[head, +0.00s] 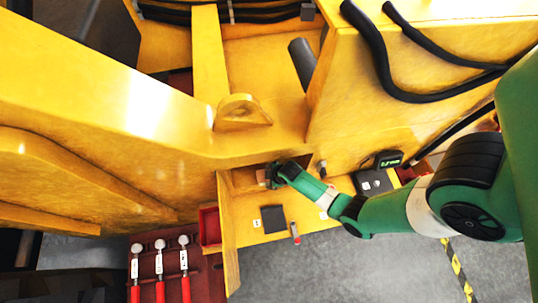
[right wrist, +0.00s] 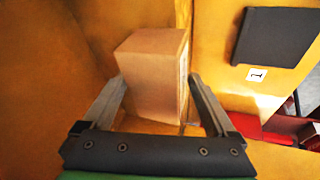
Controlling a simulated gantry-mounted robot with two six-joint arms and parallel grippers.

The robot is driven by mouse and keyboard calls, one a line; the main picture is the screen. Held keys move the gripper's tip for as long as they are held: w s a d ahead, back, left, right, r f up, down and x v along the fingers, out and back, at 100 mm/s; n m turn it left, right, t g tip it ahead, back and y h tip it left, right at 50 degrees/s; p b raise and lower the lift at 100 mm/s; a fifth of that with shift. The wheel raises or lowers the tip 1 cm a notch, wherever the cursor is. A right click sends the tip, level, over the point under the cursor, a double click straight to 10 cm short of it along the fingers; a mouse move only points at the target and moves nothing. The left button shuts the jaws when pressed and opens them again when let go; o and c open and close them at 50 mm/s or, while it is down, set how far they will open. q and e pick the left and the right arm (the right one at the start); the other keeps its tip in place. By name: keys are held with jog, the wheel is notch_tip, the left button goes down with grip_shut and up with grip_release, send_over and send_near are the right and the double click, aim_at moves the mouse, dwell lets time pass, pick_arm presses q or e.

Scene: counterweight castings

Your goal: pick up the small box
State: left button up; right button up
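The small box (right wrist: 154,80) is a plain brown block with a pale strip down its right edge. In the right wrist view it stands between the two fingers of my right gripper (right wrist: 157,78), whose tips lie close at its left and right sides. I cannot tell whether they press on it. In the head view my right gripper (head: 272,174) reaches leftward into a recess of the yellow structure, and only a small brown part of the box (head: 262,177) shows beside it. My left gripper is not in view.
Yellow walls (right wrist: 90,40) stand close around the box. A dark square plate (head: 273,218) and a red-tipped item (head: 295,234) lie on the yellow shelf. A red bin (head: 209,228) and several red-handled tools (head: 159,262) are at lower left.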

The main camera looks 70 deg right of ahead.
jog(key=shift+a, duration=0.1)
grip_shut()
notch_tip(320, 180, up, 4)
jog(key=p, duration=0.2)
jog(key=shift+p, duration=0.4)
jog(key=shift+s+a+r, duration=0.1)
jog(key=shift+s+r, duration=0.05)
jog(key=shift+s, duration=0.15)
jog(key=s+a+b, duration=0.1)
jog(key=s+a, duration=0.3)
jog(key=s, duration=0.3)
jog(key=s+a, duration=0.4)
jog(key=s, duration=0.4)
jog(key=shift+s+b, duration=0.2)
jog(key=shift+b, duration=0.15)
